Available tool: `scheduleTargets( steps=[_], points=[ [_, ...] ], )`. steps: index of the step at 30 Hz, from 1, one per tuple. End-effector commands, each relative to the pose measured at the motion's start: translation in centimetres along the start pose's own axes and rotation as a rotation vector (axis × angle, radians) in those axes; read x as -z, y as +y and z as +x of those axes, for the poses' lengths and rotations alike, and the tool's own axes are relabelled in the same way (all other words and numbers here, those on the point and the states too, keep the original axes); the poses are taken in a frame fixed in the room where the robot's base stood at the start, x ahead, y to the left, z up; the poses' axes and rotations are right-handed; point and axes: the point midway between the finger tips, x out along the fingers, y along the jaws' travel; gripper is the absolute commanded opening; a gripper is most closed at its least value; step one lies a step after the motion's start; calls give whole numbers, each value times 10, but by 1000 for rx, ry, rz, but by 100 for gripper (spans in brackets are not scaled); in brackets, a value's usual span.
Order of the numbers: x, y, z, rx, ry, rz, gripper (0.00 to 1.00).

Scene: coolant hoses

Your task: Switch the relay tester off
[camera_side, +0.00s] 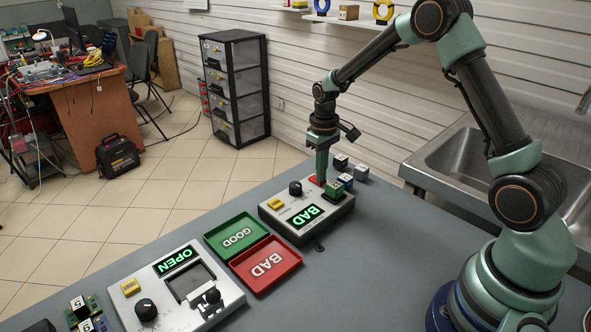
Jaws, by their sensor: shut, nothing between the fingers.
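The relay tester (284,222) is a light grey box with a dark edge, on the bench right of the trays. Its lit green display (306,215) reads BAD. A black knob (295,188) and a yellow label (276,203) are on its top. A red part (314,181), perhaps its switch, shows at the back edge, partly hidden by my gripper. A green block (335,191), likely a relay, sits at its right side. My gripper (321,178) is shut and empty, pointing down at the red part; I cannot tell whether they touch.
Several small blocks (361,173) stand close behind the tester. Left of it are a green GOOD tray (250,218) and a red BAD tray (293,243). A second device (213,312) reading OPEN and numbered boards (85,325) are further left. A sink (455,155) is at right.

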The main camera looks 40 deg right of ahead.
Motion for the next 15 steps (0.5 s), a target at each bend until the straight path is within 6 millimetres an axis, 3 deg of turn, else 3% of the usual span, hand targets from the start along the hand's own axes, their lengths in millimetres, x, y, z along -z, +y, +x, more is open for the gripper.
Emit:
scheduleTargets(
  steps=[8,15],
  points=[
    [0,0,1,0,1,0,0],
    [1,0,-15,0,2,0,0]
  ],
)
